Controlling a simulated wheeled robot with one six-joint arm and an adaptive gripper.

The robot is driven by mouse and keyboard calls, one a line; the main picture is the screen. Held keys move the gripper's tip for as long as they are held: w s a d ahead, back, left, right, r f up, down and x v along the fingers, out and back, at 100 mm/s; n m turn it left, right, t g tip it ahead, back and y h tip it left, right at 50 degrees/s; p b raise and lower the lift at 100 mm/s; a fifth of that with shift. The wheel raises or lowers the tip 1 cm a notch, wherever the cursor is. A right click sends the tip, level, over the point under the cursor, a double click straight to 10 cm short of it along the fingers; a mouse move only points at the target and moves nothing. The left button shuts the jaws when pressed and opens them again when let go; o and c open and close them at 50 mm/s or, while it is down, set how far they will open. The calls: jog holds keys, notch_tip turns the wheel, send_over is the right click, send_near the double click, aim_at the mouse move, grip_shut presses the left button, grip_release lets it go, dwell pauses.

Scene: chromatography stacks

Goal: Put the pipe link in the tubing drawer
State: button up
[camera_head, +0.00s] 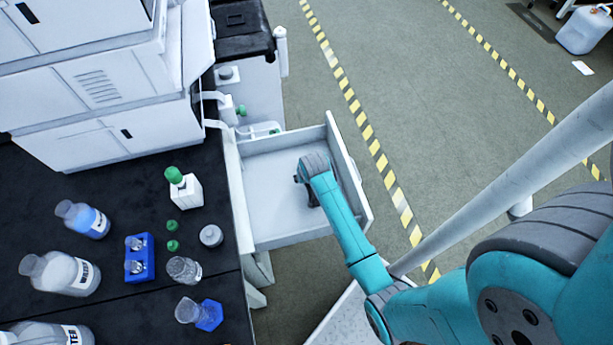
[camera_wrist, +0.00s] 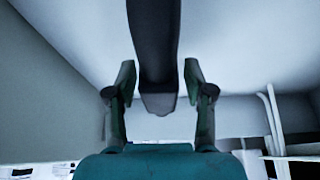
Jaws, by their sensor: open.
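The open white drawer (camera_head: 264,192) juts out from under the black bench. My gripper (camera_head: 308,192) is down inside it, near its right end, and largely hidden by my arm in the head view. In the wrist view my gripper (camera_wrist: 158,85) is open, with one finger on each side of a dark, long piece (camera_wrist: 155,45), which looks like the pipe link. Narrow gaps show between the piece and the finger pads. Its far end runs out of the top of the picture. Pale drawer surfaces (camera_wrist: 232,50) lie behind it; whether the piece rests on them I cannot tell.
The black bench (camera_head: 130,215) holds bottles, a blue vial rack (camera_head: 140,262), small green caps and glass flasks. A white instrument (camera_head: 105,90) stands at its back. The drawer's walls surround my gripper closely. Open floor with yellow-black tape lies to the right.

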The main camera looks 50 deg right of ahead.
jog(key=v, duration=1.2)
jog(key=shift+d+r, duration=0.1)
jog(key=shift+r, duration=0.05)
jog(key=s+a+n+t, duration=0.4)
jog(key=s+a+t, duration=0.1)
jog(key=s+a, duration=0.8)
jog(key=s+a+r+n+t+y, duration=0.1)
jog(key=s+a+r+t, duration=0.2)
jog(key=s+r, duration=0.4)
jog(key=s+a+r+n+t+y, duration=0.1)
jog(key=s+a+r+t, duration=0.2)
jog(key=s+r, duration=0.5)
jog(key=shift+a+r+n+y, duration=0.3)
jog(key=shift+r+n, duration=0.1)
jog(key=shift+r, duration=0.9)
